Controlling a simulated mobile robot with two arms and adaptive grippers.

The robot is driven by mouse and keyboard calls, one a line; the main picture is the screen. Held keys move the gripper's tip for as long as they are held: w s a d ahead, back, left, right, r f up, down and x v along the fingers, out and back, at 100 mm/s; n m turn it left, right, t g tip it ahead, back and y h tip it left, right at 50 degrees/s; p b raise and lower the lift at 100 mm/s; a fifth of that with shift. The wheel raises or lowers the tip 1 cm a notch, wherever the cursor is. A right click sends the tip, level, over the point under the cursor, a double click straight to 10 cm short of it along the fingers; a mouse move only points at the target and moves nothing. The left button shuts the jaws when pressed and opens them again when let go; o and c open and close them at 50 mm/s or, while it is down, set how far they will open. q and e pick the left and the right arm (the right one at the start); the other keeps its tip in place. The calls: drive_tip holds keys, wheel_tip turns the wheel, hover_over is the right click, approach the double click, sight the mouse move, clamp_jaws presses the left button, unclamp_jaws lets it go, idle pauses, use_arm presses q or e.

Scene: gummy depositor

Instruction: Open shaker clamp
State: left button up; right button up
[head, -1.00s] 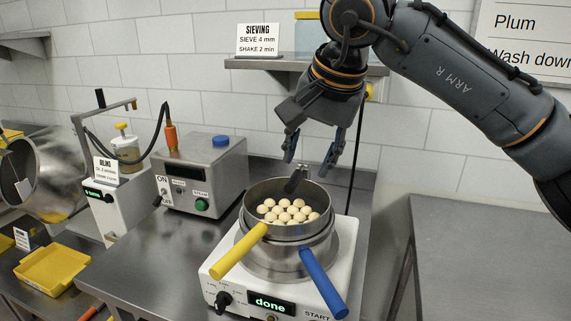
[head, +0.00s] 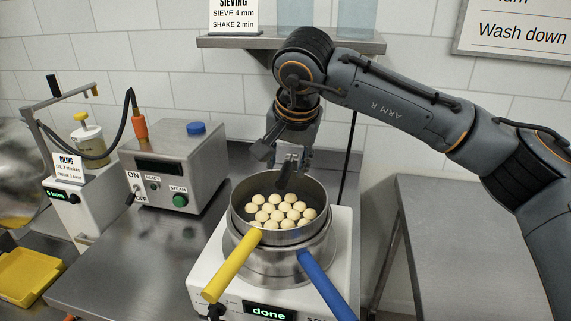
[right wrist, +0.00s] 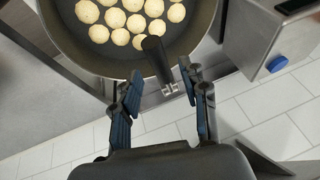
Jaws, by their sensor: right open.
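The shaker (head: 203,270) is a white machine whose green display reads "done". A steel sieve pan (head: 238,214) with a yellow handle and several pale round gummies sits on top, over a lower pan with a blue handle. The clamp (head: 284,178) is a dark lever at the pan's back rim; in the right wrist view the lever (right wrist: 156,58) reaches over the rim, with a small metal piece at its outer end. My right gripper (right wrist: 163,84) is open, its fingers on either side of the clamp's outer end, apart from it. My left gripper is not in view.
A steel steamer box (head: 176,165) with a blue cap stands left of the shaker. A wall shelf (head: 225,41) is above, behind my right arm. A bare steel table (head: 455,225) is at the right. A yellow tray (head: 25,275) lies at the lower left.

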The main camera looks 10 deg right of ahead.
sight(287, 169)
drive_tip(key=shift+x, duration=0.85)
drive_tip(key=shift+w+f, duration=0.1)
drive_tip(key=shift+f, duration=0.15)
drive_tip(key=shift+c, duration=1.1)
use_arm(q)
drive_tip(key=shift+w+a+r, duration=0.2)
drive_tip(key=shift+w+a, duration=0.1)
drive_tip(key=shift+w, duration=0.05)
use_arm(e)
clamp_jaws()
